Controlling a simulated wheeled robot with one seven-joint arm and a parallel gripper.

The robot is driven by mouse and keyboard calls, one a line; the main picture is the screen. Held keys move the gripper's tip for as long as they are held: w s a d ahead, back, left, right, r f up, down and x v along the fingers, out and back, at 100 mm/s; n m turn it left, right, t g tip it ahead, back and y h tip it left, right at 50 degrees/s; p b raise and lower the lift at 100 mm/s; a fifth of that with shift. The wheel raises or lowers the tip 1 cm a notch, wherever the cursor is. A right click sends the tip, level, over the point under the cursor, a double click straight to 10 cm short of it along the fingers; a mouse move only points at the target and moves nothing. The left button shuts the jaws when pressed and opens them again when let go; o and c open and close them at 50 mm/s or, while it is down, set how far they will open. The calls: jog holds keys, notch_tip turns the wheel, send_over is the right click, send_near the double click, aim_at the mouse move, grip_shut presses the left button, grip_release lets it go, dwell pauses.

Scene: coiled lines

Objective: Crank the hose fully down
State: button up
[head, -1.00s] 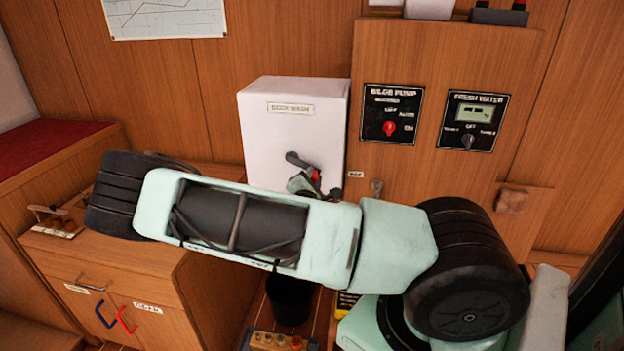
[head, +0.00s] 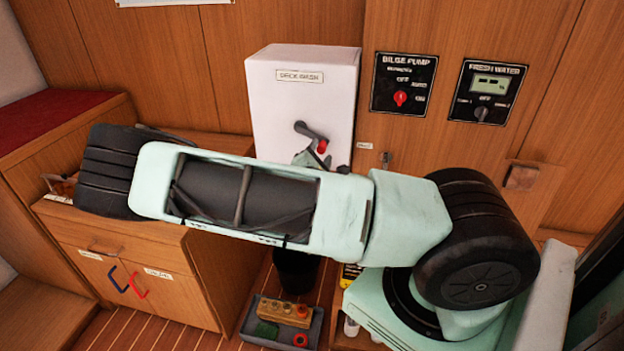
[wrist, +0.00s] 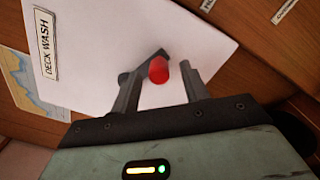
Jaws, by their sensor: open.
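The white deck wash box (head: 285,110) stands against the wood wall, with its label near the top. A dark crank arm with a red knob (head: 322,146) is on its front. In the wrist view the red knob (wrist: 159,69) sits between my open fingers, or just beyond them; I cannot tell whether they touch it. The crank arm (wrist: 130,76) shows behind the left finger. My gripper (wrist: 160,90) is open. In the head view it is mostly hidden behind my arm, with a part showing just below the knob. The hose itself is not visible.
Bilge pump (head: 403,83) and fresh water (head: 487,92) panels are on the wall to the right. A wooden cabinet (head: 130,265) stands at left. A dark bucket (head: 296,270) and a grey tray (head: 255,329) with small items are below my arm.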

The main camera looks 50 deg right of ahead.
jog(key=b+v, duration=0.1)
jog(key=v, duration=1.3)
jog(key=shift+s+a+f, duration=0.1)
jog(key=shift+a+f, duration=0.05)
